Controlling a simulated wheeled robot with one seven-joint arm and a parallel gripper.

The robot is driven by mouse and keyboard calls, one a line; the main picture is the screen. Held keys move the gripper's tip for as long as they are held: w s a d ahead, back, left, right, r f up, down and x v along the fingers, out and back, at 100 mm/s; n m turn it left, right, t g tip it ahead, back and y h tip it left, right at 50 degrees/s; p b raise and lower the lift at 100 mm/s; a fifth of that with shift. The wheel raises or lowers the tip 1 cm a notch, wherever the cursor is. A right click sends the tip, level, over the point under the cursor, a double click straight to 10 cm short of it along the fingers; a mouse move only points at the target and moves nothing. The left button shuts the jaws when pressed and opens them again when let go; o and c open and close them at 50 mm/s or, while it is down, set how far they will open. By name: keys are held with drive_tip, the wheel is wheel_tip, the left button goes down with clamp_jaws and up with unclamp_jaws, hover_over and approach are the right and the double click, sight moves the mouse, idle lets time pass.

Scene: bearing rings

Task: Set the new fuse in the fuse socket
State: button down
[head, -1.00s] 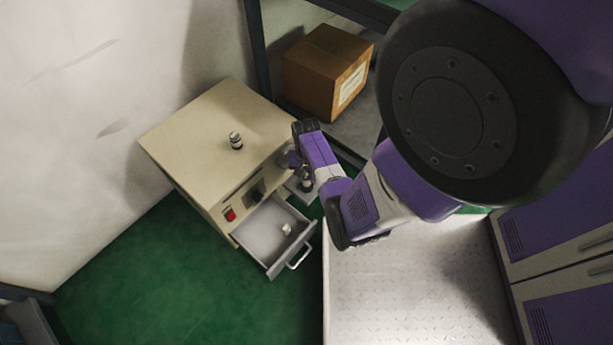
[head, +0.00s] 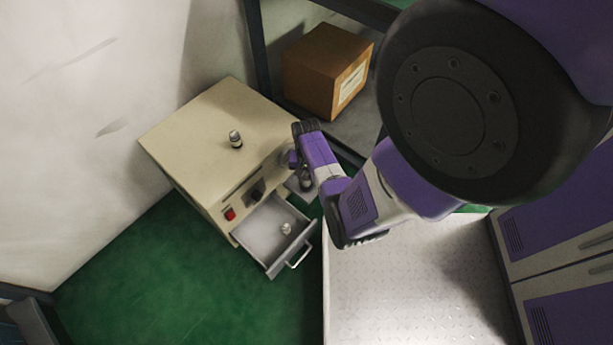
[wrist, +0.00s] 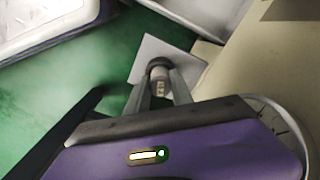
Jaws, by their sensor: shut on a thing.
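My gripper (wrist: 160,84) is shut on a small pale cylinder, seemingly a fuse (wrist: 159,76), in the wrist view. A dark ring, seemingly the socket, lies at the fuse's far end on a light square plate (wrist: 188,64). I cannot tell whether the fuse is seated in it. In the head view my gripper (head: 304,183) is beside the beige cabinet's (head: 185,129) right front, over the plate, and my arm partly hides it. A small pale piece (head: 286,228) lies in the open drawer (head: 262,238). Which is the new fuse is unclear.
The drawer juts from the cabinet front, below a red button (head: 230,214) and a dark knob (head: 257,190). A cardboard box (head: 327,70) sits on a shelf behind. The green floor (head: 150,275) left of the drawer is clear.

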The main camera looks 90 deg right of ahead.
sight(307, 177)
drive_tip(key=shift+f, duration=0.2)
drive_tip(key=c, duration=1.4)
unclamp_jaws()
drive_tip(key=shift+r, duration=0.1)
wheel_tip(307, 177, up, 11)
drive_tip(key=p, duration=1)
drive_tip(key=shift+p, duration=0.4)
